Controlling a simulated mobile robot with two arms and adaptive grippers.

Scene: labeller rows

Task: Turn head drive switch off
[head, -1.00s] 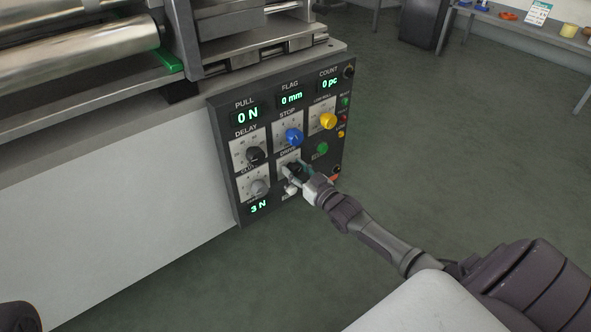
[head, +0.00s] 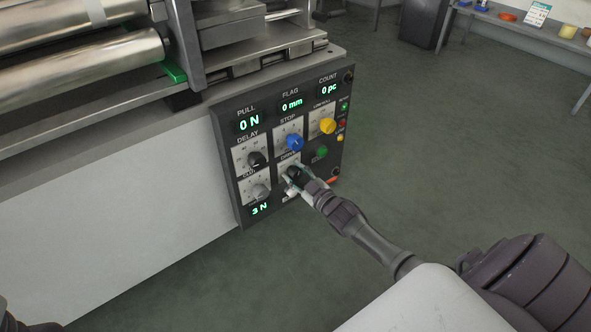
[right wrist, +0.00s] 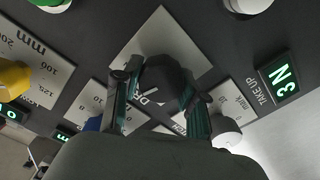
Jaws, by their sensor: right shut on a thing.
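The black drive switch knob (head: 293,172) is on its white plate in the lower middle of the dark control panel (head: 233,190), under the label DRIVE. My right gripper (head: 297,181) reaches it from the lower right and hides part of it. In the right wrist view the black knob (right wrist: 166,78) sits between the two fingers of my right gripper (right wrist: 161,88), which are shut on its sides. The knob's pointer and most of its scale are hidden.
Close around are a blue stop knob (head: 295,142), a black delay knob (head: 256,159), a grey knob (head: 260,191), a yellow knob (head: 327,125) and a green button (head: 321,152). Metal rollers (head: 85,65) lie above left. The floor to the right is open.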

